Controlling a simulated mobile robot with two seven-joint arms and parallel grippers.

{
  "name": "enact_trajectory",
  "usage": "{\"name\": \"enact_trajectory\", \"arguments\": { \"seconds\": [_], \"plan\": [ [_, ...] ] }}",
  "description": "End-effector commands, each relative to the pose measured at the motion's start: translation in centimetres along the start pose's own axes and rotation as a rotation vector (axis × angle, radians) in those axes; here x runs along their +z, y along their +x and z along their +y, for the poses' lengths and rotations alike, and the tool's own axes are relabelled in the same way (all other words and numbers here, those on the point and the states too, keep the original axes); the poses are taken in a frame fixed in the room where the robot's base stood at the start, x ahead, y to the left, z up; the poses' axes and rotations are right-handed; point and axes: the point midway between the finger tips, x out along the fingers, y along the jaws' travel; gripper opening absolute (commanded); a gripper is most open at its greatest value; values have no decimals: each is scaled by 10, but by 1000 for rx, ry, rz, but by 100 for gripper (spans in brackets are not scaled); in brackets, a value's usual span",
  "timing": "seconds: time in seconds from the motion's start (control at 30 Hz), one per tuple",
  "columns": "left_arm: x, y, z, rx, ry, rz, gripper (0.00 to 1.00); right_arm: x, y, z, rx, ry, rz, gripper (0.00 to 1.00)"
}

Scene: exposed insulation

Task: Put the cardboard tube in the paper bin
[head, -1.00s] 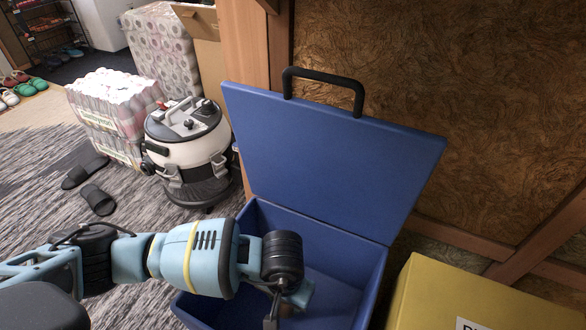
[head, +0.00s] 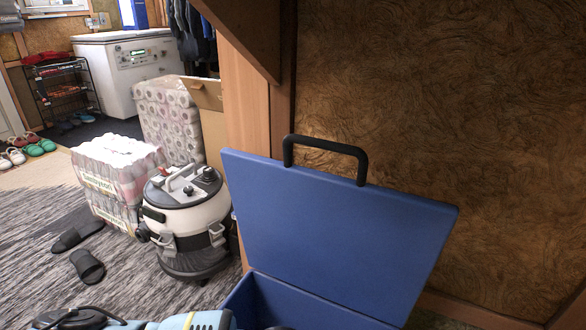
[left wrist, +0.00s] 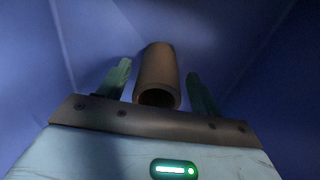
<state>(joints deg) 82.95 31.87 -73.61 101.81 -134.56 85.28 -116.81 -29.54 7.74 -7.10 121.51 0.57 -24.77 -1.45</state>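The blue bin (head: 262,298), likely the paper bin, stands below with its lid (head: 335,230) raised; only its upper part shows in the head view. In the left wrist view, the brown cardboard tube (left wrist: 157,72) is inside the blue bin (left wrist: 235,30), its hollow end facing my camera. My left gripper (left wrist: 160,80) is down in the bin with its fingers spread, one on each side of the tube, with a gap on both sides. In the head view only part of my left arm shows at the bottom edge. My right gripper is not in view.
A canister vacuum (head: 187,220) stands left of the bin. Behind it are wrapped packs (head: 118,180), toilet rolls (head: 170,120) and a cardboard box (head: 207,95). Black slippers (head: 86,266) lie on the rug. A wood-framed wall (head: 420,110) rises behind the lid.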

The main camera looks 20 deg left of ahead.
Motion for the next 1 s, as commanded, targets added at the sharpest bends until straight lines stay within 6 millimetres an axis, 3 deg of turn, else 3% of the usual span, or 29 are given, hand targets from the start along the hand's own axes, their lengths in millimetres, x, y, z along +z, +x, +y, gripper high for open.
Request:
{"name": "enact_trajectory", "arguments": {
  "seconds": [0.37, 0.8, 1.0],
  "plan": [
    [0, -3, 0, 1, 0, 0, 69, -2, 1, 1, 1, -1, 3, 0],
    [5, -70, -2, 4, 1, 17, 69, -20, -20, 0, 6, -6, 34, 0],
    [8, -84, -2, 5, 0, 17, 69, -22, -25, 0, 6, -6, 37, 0]
  ]
}}
